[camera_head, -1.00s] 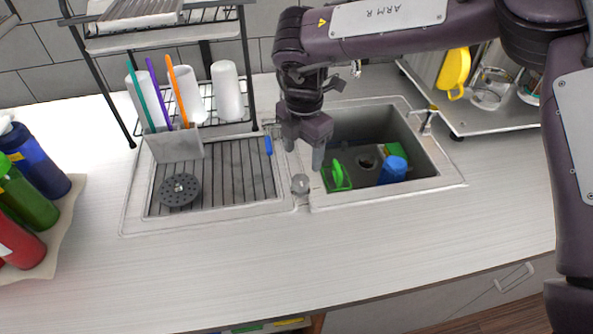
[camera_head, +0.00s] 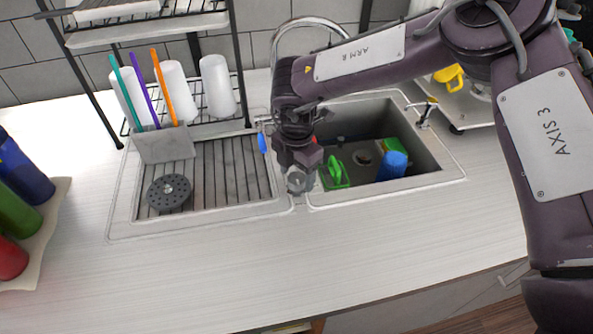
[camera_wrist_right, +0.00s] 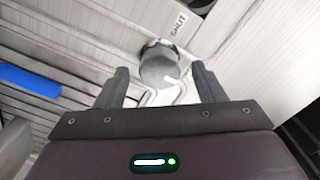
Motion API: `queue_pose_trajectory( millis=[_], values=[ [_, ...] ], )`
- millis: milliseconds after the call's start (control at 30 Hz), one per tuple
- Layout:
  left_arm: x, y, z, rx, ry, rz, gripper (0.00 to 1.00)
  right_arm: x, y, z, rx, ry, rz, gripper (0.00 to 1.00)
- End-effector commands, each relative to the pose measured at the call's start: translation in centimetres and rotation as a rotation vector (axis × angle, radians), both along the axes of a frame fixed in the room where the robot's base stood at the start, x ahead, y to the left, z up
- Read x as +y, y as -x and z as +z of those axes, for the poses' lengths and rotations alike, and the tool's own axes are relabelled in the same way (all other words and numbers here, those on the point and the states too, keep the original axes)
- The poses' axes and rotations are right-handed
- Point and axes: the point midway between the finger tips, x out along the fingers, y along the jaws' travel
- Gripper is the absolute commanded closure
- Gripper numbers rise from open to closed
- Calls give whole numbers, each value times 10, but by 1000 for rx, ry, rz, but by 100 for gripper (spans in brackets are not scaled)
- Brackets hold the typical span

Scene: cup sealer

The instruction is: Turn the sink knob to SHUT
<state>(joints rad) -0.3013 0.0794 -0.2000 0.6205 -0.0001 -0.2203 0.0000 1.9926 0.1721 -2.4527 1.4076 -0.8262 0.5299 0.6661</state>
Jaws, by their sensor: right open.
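The sink knob (camera_head: 297,183) is a round grey knob on the front of the divider between drainboard and basin. In the right wrist view the knob (camera_wrist_right: 158,66) has a white pointer mark at its lower right edge, directed away from the printed SHUT label (camera_wrist_right: 178,24), which lies above and to the right. My right gripper (camera_wrist_right: 160,72) is open, one finger on each side of the knob, with visible gaps; contact is not seen. In the head view my right gripper (camera_head: 298,168) is over the knob and partly covers it. My left gripper is out of view.
The basin (camera_head: 430,155) right of the knob holds a green brush (camera_head: 335,174) and a blue item (camera_head: 392,166). The ribbed drainboard (camera_head: 230,165) with a round strainer (camera_head: 169,191) is to the left. A curved faucet (camera_head: 305,22) stands behind. The front counter is clear.

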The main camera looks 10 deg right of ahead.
Motion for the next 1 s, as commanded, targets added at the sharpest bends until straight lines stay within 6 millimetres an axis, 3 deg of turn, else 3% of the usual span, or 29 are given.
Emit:
queue_pose_trajectory(
  millis=[367, 700, 1000],
  values=[
    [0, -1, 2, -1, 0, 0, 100, 0, 0, -9, 0, 0, 0, 37],
    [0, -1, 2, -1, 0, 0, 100, 0, 0, -9, 0, 0, 0, 80],
    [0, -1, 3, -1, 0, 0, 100, 0, 0, -9, 0, 0, 32, 82]
  ],
)
